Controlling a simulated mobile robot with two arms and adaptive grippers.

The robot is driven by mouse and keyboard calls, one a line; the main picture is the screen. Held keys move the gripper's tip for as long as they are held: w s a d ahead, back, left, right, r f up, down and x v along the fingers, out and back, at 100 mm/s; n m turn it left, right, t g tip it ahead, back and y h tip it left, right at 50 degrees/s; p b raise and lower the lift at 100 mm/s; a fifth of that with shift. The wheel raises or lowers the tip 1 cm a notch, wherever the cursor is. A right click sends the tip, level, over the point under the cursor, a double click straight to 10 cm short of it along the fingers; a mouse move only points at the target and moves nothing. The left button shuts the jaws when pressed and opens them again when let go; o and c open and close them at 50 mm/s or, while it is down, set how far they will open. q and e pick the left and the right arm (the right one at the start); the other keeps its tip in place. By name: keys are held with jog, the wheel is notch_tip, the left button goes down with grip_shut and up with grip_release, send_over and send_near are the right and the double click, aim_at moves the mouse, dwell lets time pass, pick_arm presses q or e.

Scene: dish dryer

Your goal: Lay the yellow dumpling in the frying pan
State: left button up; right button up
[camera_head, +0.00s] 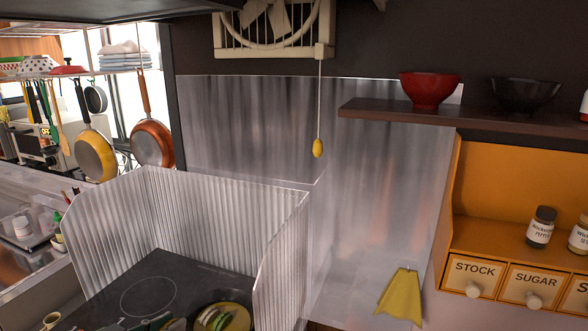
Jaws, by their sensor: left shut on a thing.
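A frying pan (238,319) with a dark rim and a yellow-olive inside sits on the black cooktop at the bottom edge, partly cut off. A few small pieces (211,318), whitish, green and reddish, show at it. My left gripper (152,323) is at the bottom edge, left of the pan and mostly out of the picture. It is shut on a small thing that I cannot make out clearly. I cannot pick out the yellow dumpling for certain. My right gripper is not in view.
A corrugated metal guard (205,215) stands around the back and sides of the cooktop (145,285). A yellow pull-cord knob (318,148) and a yellow cloth (401,297) hang to the right. An orange drawer shelf (490,235) holds jars.

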pick_arm(q)
jog(key=s+d+r+m+g+h, duration=0.3)
jog(key=s+d+m+h, duration=0.3)
jog(key=s, duration=0.6)
jog(key=shift+s+d+m+g, duration=0.25)
jog(key=shift+d+m+g, duration=0.05)
jog(key=shift+d+g, duration=0.55)
jog(key=shift+r, duration=0.1)
